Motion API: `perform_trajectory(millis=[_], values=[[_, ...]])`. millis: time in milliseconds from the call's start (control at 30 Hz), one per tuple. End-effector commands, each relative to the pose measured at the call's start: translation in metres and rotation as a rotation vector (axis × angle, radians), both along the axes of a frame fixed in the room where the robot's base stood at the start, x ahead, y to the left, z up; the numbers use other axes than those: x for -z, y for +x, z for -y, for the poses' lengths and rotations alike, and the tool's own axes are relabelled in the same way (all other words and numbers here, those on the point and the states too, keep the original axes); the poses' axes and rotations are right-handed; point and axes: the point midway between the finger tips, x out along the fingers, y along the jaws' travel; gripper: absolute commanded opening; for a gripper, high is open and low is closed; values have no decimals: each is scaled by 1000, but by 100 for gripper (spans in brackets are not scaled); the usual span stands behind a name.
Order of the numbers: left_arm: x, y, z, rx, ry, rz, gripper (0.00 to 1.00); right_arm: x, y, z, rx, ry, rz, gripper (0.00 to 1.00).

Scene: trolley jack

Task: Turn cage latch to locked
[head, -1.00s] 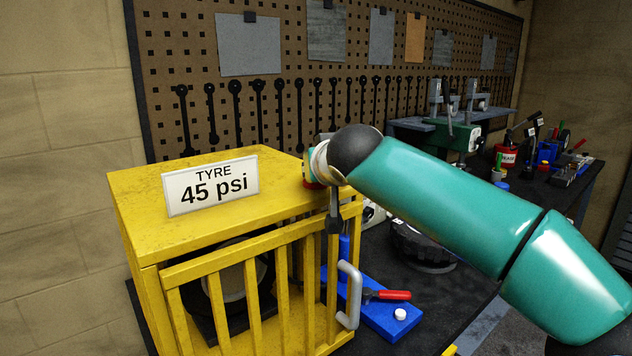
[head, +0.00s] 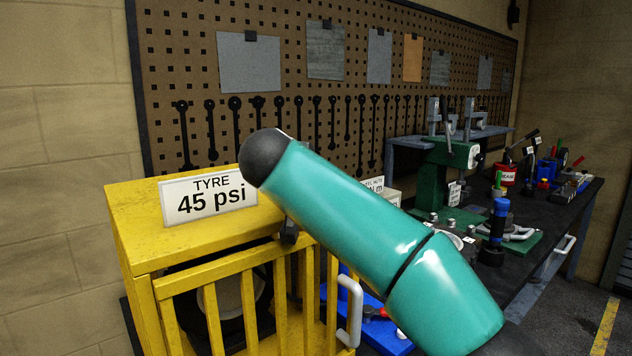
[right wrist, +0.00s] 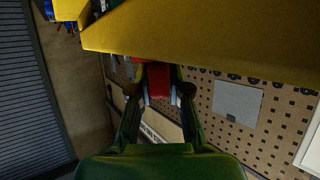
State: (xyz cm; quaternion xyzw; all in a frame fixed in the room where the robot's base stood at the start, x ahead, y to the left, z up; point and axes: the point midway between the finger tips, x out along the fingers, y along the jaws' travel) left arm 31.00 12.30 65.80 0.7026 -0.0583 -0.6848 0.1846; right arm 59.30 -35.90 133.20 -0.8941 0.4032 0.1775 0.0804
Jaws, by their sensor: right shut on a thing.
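The yellow cage (head: 140,225) stands at the left in the head view, with its barred door (head: 262,315) facing me and a grey door handle (head: 352,312) at the right. In the right wrist view, my right gripper (right wrist: 159,88) is shut on a red piece (right wrist: 158,70), which looks like the cage latch, close against the yellow cage (right wrist: 205,40). In the head view my teal right arm hides the gripper and the latch, so the latch's angle cannot be told. A small dark part (head: 288,232) shows below the arm. My left gripper is out of view.
A "45 psi" sign (head: 208,196) stands on top of the cage, close to my arm. Behind is a pegboard (head: 190,70) with hanging tools. The workbench to the right holds a green machine (head: 450,165), a blue-topped bottle (head: 497,228) and a blue tray (head: 385,335).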

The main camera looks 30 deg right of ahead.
Motion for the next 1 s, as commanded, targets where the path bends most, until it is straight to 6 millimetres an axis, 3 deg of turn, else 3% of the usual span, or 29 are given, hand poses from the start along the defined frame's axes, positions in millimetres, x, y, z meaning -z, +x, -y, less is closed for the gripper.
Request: perform_trajectory(millis=[233, 267, 400, 767, 1000], values=[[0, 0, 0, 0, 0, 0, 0, 1, 1, -1, -2, 2, -2, 0], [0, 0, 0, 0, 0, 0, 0, 2, 1, -1, -2, 2, -2, 20], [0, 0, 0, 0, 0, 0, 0, 1, 0, -1, -2, 1, -3, 42], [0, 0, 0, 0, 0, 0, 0, -1, -1, -2, -2, 1, -1, 42], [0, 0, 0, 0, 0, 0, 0, -12, -19, -24, -6, 0, 1, 42]])
